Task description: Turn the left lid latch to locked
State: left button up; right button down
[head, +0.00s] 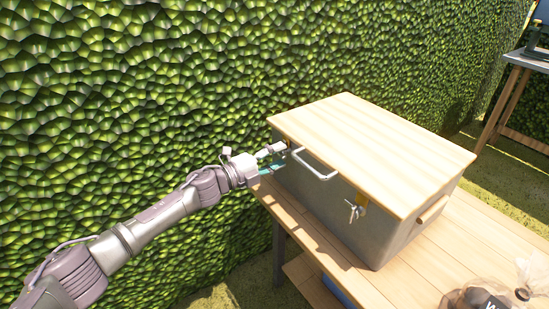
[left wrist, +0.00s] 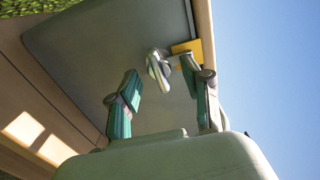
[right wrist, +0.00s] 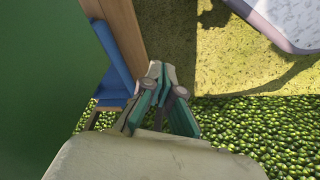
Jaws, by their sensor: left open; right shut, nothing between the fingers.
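A grey box (head: 330,205) with a pale wooden lid (head: 375,145) stands on a wooden table. In the left wrist view the left lid latch is a small metal wing piece (left wrist: 157,68) beside a yellow plate (left wrist: 186,47) under the lid edge. My left gripper (head: 279,151) is at the left end of the box's front; in its wrist view (left wrist: 160,73) it is open, its fingertips on either side of the latch. I cannot tell whether they touch it. My right gripper (right wrist: 162,84) is shut and empty, away from the box.
A metal handle (head: 316,167) sticks out between the latches. The right latch (head: 353,211) hangs near its yellow plate. The table (head: 435,262) has a wrapped bundle (head: 485,295) at its near right. A leafy hedge (head: 120,100) stands behind and left.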

pick_arm(q)
jog(key=v, duration=1.2)
